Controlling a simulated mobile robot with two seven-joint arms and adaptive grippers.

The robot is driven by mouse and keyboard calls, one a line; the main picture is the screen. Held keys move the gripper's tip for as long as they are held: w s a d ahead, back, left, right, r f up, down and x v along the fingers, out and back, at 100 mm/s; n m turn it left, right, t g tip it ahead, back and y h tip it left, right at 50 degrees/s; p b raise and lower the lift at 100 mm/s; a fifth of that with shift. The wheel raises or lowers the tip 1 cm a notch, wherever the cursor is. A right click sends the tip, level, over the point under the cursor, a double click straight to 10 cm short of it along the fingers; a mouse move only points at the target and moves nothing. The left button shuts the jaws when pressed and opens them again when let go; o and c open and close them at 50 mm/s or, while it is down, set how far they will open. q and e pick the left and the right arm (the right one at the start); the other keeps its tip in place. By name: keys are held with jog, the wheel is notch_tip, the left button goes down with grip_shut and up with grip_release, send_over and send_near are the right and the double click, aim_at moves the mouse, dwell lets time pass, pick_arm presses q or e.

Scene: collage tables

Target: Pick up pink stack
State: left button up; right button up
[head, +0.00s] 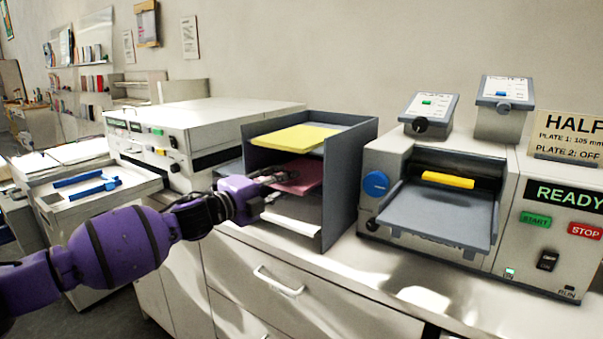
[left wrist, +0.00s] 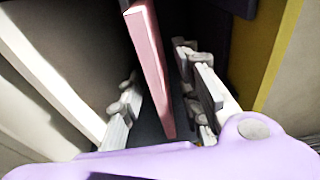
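The pink stack (head: 306,177) lies on the middle shelf of a grey paper sorter (head: 345,185). My left gripper (head: 276,178) reaches into that shelf opening from the left, at the near left part of the stack. In the left wrist view the pink stack (left wrist: 150,65) runs edge-on between the two fingers of my left gripper (left wrist: 163,105). Dark gaps show on both sides of it, so the fingers are open around it and do not visibly press on it. The far end of the stack is partly hidden by the sorter wall. My right gripper is in neither view.
A yellow stack (head: 297,138) lies on the shelf above and a white stack (head: 290,223) on the shelf below. A grey machine with a blue knob (head: 376,184) stands right of the sorter. A white machine (head: 180,150) stands left. The cabinet's drawers (head: 278,285) are closed.

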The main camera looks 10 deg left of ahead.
pick_arm(q)
jog(key=shift+w+d, duration=0.1)
jog(key=shift+w, duration=0.15)
grip_shut()
jog(key=shift+r, duration=0.1)
